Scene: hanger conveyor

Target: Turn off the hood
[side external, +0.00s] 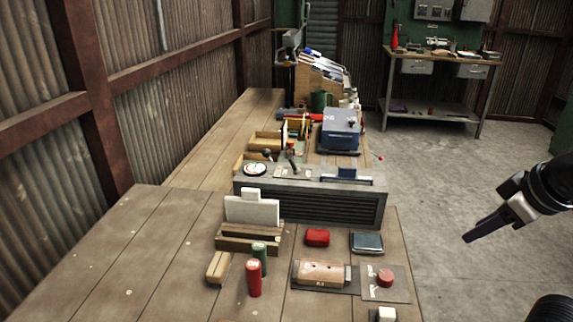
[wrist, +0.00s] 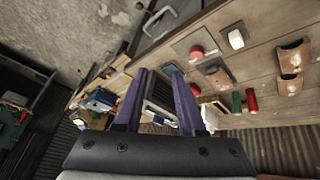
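No part is clearly marked as the hood. A grey louvred metal unit (side external: 310,204) stands across the bench, with a round white-faced gauge (side external: 255,169) and dark levers (side external: 291,160) on top. A red round button (side external: 385,278) sits on a grey plate at the near right of the bench; it also shows in the wrist view (wrist: 196,52). My gripper (side external: 468,240) is in the air right of the bench, apart from everything. In the wrist view its two purple fingers (wrist: 159,72) are spread with nothing held; the louvred unit shows beyond them.
A blue-grey box (side external: 340,129) stands farther back. The bench's left front is clear.

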